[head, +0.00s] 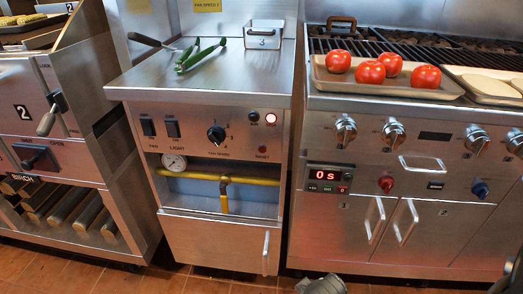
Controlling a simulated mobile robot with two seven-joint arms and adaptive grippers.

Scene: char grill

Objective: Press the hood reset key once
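The reset key is a small dark red button (263,149) labelled RESET on the steel front panel (190,125) of the middle cabinet. It sits to the right of the fan speed knob (216,134) and below two small indicators. The left indicator (254,116) is dark and the right indicator (271,118) glows red. Nothing covers the key or touches it. Grey parts of my own body show at the bottom edge and the lower right corner, well away from the panel. No fingertips of either gripper can be made out.
FAN (147,127) and LIGHT (173,129) switches are left of the knob. A gauge (174,162) and yellow pipe (240,181) lie below. A tomato tray (330,84) stands right. The space before the panel is clear.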

